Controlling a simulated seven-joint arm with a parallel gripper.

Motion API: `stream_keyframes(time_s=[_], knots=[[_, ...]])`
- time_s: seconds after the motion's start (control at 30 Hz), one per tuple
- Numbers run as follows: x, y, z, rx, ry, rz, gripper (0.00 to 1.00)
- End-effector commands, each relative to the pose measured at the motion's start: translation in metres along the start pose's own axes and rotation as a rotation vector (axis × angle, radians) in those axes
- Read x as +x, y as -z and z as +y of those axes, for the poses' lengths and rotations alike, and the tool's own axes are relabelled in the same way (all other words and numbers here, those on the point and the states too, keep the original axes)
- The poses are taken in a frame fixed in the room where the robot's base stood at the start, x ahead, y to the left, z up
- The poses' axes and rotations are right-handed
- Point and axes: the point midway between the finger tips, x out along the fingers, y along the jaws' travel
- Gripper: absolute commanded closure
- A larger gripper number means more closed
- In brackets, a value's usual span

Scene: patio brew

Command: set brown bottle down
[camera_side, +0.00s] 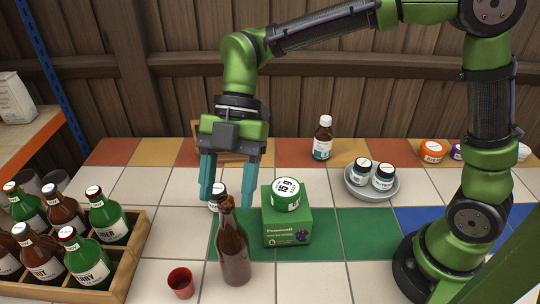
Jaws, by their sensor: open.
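A tall brown bottle (233,247) stands upright on the tiled table, near the left end of the green tile strip, with no cap visible on its neck. My gripper (228,193) is open above it, fingers pointing down. The bottle's top shows low between the two fingers, and neither finger is seen touching it. How far the fingers are from the neck in depth is hard to tell.
A wooden crate (136,240) with several green and brown bottles stands at left. A red cup (181,282) is beside the bottle. A green box (287,228) with a round container (286,194) on top is close at right. A bowl (394,187) holds two jars.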

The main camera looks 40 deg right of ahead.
Motion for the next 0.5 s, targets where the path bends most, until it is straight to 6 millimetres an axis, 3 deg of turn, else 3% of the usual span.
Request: stream_keyframes(time_s=[0.2,0.5], knots=[[-0.047,-0.001,0.000,0.001,-0.005,-0.002,0.41],[-0.075,-0.003,-0.003,0.036,-0.010,-0.019,0.41]])
